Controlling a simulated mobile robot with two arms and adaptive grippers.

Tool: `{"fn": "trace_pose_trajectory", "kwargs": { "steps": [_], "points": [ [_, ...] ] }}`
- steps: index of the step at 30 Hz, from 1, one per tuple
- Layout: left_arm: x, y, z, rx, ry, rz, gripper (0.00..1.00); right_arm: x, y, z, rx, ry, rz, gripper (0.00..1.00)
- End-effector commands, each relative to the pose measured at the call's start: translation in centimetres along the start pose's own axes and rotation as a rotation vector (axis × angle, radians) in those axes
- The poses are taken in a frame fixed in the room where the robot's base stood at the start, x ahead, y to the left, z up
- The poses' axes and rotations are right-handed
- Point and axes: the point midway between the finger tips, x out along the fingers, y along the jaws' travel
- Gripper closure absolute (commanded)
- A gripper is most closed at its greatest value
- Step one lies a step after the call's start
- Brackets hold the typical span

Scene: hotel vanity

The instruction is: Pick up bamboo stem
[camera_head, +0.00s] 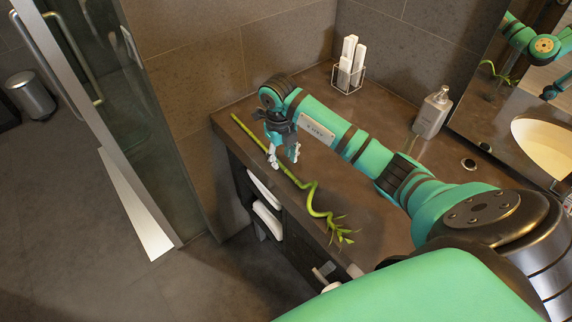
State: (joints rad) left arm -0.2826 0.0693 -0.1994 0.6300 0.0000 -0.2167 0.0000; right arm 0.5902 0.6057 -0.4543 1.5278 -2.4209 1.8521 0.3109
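The bamboo stem (298,182) is a long green stalk lying on the brown vanity counter. Its straight end points to the back left, and its curled, leafy end is near the counter's front edge. My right gripper (283,158) points down over the straight part of the stem, with its fingertips apart and nothing clearly held between them. The fingers hide a short piece of the stem, and I cannot tell whether they touch it. My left gripper is not in view.
A soap dispenser (433,112) stands by the mirror, left of the sink (543,150). White towels (266,217) sit on the shelf below. A glass door is at the left.

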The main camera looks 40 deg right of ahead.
Motion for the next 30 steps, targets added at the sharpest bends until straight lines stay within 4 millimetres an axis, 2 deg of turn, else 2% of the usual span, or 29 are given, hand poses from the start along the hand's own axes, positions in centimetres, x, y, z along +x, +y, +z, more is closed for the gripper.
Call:
{"fn": "trace_pose_trajectory", "kwargs": {
  "steps": [1,6,9,14,15,23,30],
  "points": [
    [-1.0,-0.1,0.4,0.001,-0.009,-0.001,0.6,0.5,0.1,-0.1,0.001,0.006,0.004,0.62],
    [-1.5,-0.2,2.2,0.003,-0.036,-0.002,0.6,2.8,0.1,0.1,0.001,0.002,0.002,0.62],
    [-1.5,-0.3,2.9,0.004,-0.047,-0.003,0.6,3.2,0.1,0.1,0.0,0.0,0.001,0.62],
    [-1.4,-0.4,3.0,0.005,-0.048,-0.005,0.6,3.3,0.1,0.1,0.0,-0.001,0.001,0.62],
    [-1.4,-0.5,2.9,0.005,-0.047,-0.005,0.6,3.3,0.1,0.1,0.0,-0.001,0.001,0.64],
    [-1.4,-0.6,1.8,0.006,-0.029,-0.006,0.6,3.2,0.1,0.1,0.0,-0.001,0.001,0.98],
    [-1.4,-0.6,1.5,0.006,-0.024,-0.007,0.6,3.2,0.1,0.1,0.0,-0.001,0.001,1.0]
  ]
}}
